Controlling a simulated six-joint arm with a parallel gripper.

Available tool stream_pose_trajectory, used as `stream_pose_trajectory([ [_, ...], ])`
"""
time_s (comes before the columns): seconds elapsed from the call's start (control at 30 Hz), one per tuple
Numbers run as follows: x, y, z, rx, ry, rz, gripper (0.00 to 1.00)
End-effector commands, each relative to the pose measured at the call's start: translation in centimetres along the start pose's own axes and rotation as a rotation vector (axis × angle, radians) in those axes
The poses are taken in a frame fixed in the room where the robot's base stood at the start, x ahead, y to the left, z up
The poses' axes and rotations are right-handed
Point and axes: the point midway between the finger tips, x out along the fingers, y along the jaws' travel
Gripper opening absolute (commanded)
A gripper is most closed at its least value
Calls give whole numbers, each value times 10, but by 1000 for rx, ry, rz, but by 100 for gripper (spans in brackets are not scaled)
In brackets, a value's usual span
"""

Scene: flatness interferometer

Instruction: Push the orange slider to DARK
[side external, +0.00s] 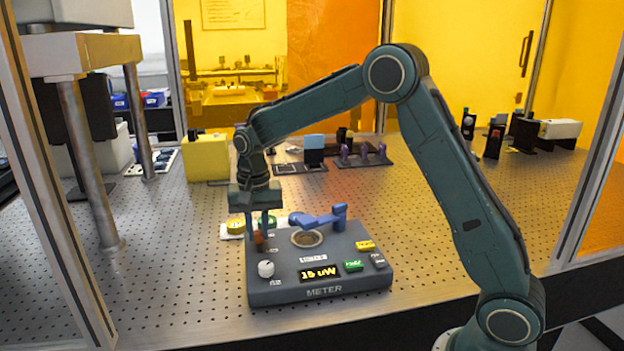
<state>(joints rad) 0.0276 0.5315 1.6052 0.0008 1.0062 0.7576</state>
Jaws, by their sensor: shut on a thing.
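The dark grey meter box (322,295) sits on the perforated table, with "METER" on its front and a lit display (318,273) reading "15 uW". My gripper (259,236) points down over the box's left back part. It is shut on the orange slider (259,238), of which only a small part shows between the fingers. The slider's track and its DARK label are too small or too hidden to read.
On the box are a white knob (265,269), a green button (353,266), a yellow button (365,245) and a blue lever (325,217) by a round port. A yellow block (206,158) stands behind. The table right of the box is clear.

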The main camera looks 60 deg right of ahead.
Motion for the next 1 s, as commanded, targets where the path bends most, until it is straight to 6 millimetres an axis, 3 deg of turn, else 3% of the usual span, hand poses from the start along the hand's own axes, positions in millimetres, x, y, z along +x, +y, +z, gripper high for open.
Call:
stream_pose_trajectory([
  [0.23, -2, -1, 30, -3, 2, -3, 0],
  [0.57, -1, -1, 36, -5, -3, -1, 0],
  [0.6, -1, -1, 36, -6, -4, 0, 20],
  [0.7, -1, 0, 36, -5, -3, 0, 40],
  [1.0, -1, 0, 34, -2, 0, -1, 40],
])
